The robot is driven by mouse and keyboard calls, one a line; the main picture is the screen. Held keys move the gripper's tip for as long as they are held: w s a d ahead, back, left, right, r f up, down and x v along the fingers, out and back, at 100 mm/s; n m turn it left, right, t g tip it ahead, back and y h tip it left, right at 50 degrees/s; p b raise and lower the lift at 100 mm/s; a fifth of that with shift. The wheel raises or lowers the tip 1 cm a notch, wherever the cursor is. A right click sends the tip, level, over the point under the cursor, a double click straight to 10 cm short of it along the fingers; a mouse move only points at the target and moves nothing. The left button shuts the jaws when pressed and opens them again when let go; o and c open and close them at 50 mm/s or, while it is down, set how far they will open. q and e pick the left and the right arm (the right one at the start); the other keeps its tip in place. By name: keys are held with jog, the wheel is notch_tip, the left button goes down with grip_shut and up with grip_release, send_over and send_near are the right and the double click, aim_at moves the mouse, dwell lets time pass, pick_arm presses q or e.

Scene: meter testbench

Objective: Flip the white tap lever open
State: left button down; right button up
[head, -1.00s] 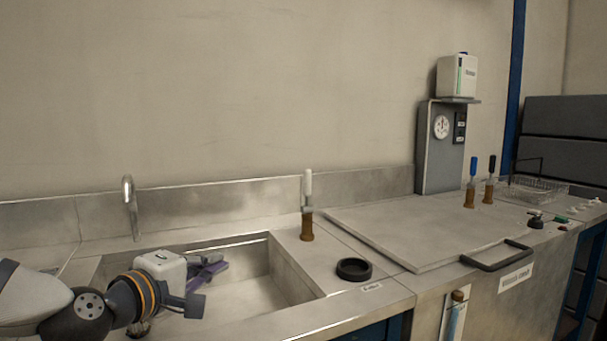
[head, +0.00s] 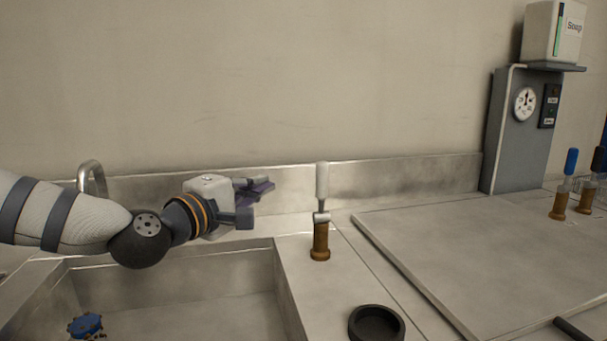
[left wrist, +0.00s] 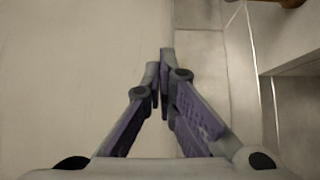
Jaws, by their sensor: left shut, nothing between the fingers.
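The white tap lever (head: 322,181) stands upright on top of a brown tap body (head: 320,241) on the steel counter, just right of the sink. My left gripper (head: 270,187) is to the left of the lever, at about its height in the head view, and apart from it. Its fingers point right, toward the lever's side. In the left wrist view the gripper (left wrist: 161,60) is shut with nothing between the fingertips. The lever does not show there; a small brown piece (left wrist: 290,3) sits at the top right edge. My right gripper is out of view.
The sink (head: 180,262) lies below my left arm, with a blue-handled part (head: 86,325) inside. A black ring-shaped cup (head: 376,324) sits in front of the tap. A flat steel lid (head: 450,255) is to the right. Blue (head: 571,162) and black levers stand farther right. The wall backs the counter.

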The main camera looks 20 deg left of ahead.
aim_at(322, 193)
pick_arm(q)
jog(key=w+d+b, duration=0.2)
jog(key=w, duration=0.8)
jog(key=s+d, duration=0.1)
jog(key=d+p, duration=0.1)
jog(key=d, duration=0.1)
jog(key=shift+s+d, duration=0.15)
jog(key=shift+s, duration=0.25)
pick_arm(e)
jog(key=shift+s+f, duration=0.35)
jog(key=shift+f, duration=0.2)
pick_arm(q)
jog(key=shift+d+f, duration=0.1)
jog(key=shift+d, duration=0.05)
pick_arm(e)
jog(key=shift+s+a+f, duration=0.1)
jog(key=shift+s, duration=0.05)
